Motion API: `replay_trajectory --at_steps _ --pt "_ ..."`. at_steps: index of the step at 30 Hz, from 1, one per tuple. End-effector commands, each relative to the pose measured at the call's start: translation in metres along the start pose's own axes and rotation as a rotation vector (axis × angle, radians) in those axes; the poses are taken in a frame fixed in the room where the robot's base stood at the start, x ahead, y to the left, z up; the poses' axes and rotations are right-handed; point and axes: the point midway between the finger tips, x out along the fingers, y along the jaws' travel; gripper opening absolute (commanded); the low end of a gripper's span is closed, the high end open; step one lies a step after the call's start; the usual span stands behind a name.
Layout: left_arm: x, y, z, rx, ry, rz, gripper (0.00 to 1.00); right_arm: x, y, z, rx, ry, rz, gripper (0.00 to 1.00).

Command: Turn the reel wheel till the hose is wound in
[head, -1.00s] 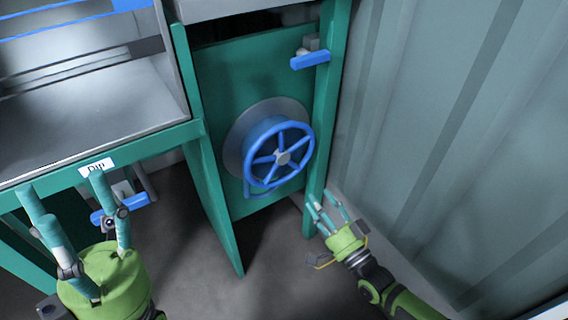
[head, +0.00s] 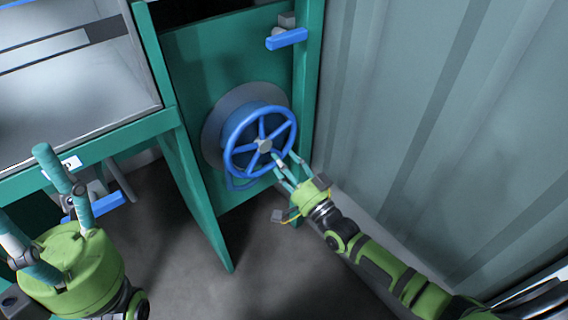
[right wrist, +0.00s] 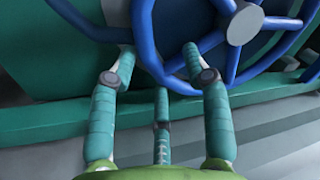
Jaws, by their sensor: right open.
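The reel wheel (head: 264,146) is a blue spoked ring with a grey hub, in front of a round grey plate on a green panel. A blue bent piece (head: 240,186) shows below it; I cannot tell whether it is the hose. My right gripper (head: 285,163) is open at the wheel's lower right. In the right wrist view the blue rim (right wrist: 147,50) passes between its fingertips (right wrist: 158,60), one outside and one inside the ring; contact is unclear. My left gripper (head: 24,185) is open and empty at the lower left, partly cut off.
A blue lever handle (head: 287,39) is on the panel above the wheel. A second blue handle (head: 96,206) is under the bench (head: 110,95) beside my left gripper. A corrugated wall (head: 420,120) stands close on the right. The floor below the wheel is clear.

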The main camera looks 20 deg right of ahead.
Motion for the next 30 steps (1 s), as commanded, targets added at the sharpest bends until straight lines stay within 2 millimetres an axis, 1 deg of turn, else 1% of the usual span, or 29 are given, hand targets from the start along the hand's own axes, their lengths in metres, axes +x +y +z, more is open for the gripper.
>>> replay_trajectory --at_steps 1,2,3,4,12,17,23,30 --pt "0.000 0.000 0.000 0.000 0.000 0.000 0.54 0.000 0.000 0.000 0.000 0.000 0.000 0.41" --pt "0.000 0.000 0.000 0.000 0.000 0.000 0.54 0.000 0.000 0.000 0.000 0.000 0.000 0.29" --pt "0.000 0.000 0.000 0.000 0.000 0.000 0.54 0.000 0.000 0.000 0.000 0.000 0.000 0.13" --pt "0.000 0.000 0.000 0.000 0.000 0.000 0.54 0.000 0.000 0.000 0.000 0.000 0.000 0.01" --pt "0.001 0.000 0.000 -0.001 0.000 0.000 0.54 0.000 0.000 0.001 0.005 0.001 0.001 0.00" --pt "0.002 0.000 -0.001 -0.001 0.002 -0.001 0.54 0.000 -0.001 0.004 0.041 0.008 0.005 0.00" --pt "0.003 0.000 -0.004 -0.002 0.001 -0.008 0.54 -0.001 -0.004 0.013 0.148 0.029 0.020 0.00" --pt "-0.002 -0.001 -0.006 -0.006 -0.033 -0.021 0.54 -0.002 -0.012 0.029 0.351 0.070 0.047 0.00"
